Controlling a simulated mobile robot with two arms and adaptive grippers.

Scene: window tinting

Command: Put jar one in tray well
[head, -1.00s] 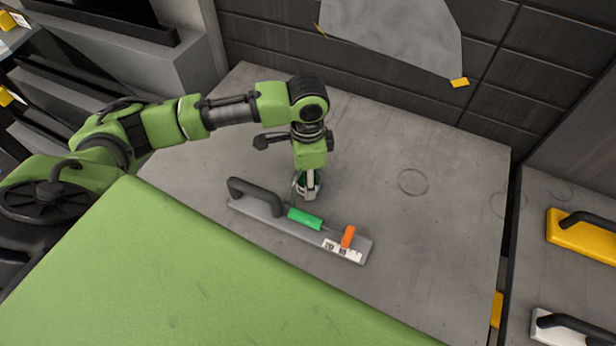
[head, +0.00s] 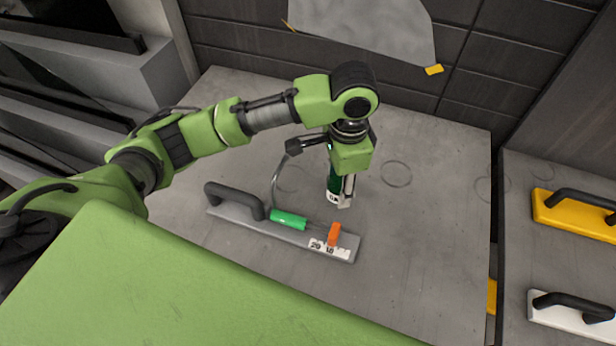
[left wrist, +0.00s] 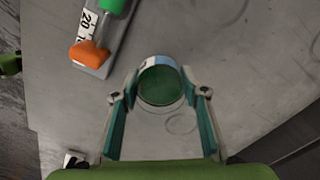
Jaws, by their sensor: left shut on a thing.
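A dark green jar (head: 334,184) with a white label band is in my left gripper (head: 345,194), above the grey bench (head: 430,240). In the left wrist view the jar (left wrist: 161,84) shows its round green end between the two fingers, which press on its sides. A grey flat board (head: 235,213) with a black handle lies to the left of and in front of the jar. On it are a green-handled tool (head: 288,220), an orange piece (head: 334,234) and number labels. I cannot make out a tray well. My right gripper is not in view.
Thin circles (head: 397,174) are marked on the bench. A yellow board (head: 575,215) and a white board (head: 565,317), both with black handles, lie on a separate surface at the right. A dark tiled wall stands behind. The bench's right part is clear.

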